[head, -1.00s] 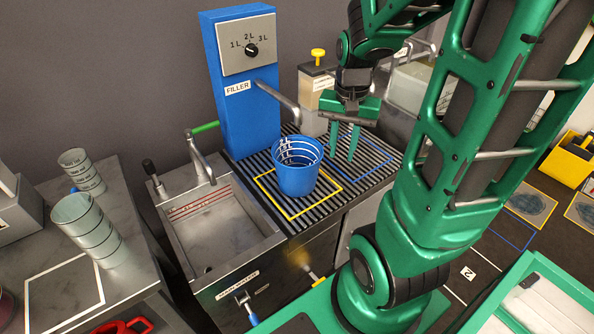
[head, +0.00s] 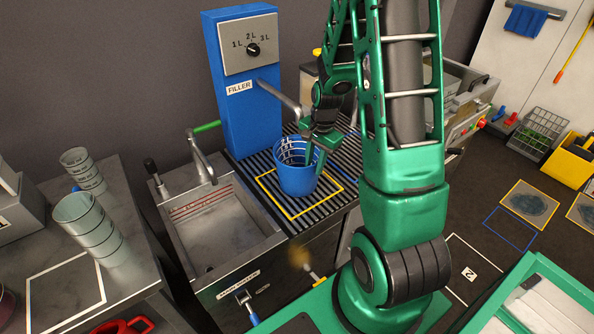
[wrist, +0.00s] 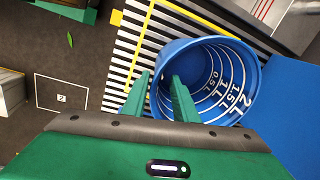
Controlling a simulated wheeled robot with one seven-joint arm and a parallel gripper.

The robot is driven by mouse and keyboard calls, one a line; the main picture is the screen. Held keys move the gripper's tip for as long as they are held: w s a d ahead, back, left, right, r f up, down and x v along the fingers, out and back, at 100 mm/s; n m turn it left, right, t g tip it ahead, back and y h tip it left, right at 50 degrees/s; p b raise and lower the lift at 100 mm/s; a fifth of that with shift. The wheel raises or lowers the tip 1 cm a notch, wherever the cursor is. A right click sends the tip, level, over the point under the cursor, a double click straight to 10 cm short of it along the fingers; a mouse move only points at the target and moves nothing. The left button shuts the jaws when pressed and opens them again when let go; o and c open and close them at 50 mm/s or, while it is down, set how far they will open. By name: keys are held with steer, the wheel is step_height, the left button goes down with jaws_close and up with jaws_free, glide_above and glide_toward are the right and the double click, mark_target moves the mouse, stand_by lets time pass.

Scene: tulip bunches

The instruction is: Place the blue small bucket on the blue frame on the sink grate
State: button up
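The blue small bucket (head: 297,182) stands upright and looks empty, inside the yellow frame (head: 264,189) on the striped sink grate (head: 322,208). Its white level marks show inside it in the wrist view (wrist: 250,85). My gripper (head: 312,163) is at the bucket's right rim. In the wrist view my gripper (wrist: 160,85) has its fingers apart, one over the bucket's opening and one outside the rim. I cannot tell if either touches the wall. The blue frame on the grate, right of the yellow one, is mostly hidden behind my arm.
The blue filler (head: 240,110) with its spout (head: 280,97) stands behind the bucket. The sink basin (head: 215,225) is to the left. Another blue frame (head: 487,222) lies on the floor at right.

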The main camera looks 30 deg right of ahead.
mark_target(313, 184)
steer(key=shift+w+d+f, duration=0.15)
steer(key=shift+w+f, duration=0.05)
steer(key=shift+f, duration=1.45)
steer(key=shift+w+d+f, duration=0.1)
steer(key=shift+w+f, duration=0.05)
steer(key=shift+f, duration=1.5)
steer(key=shift+c, duration=0.6)
jaws_close()
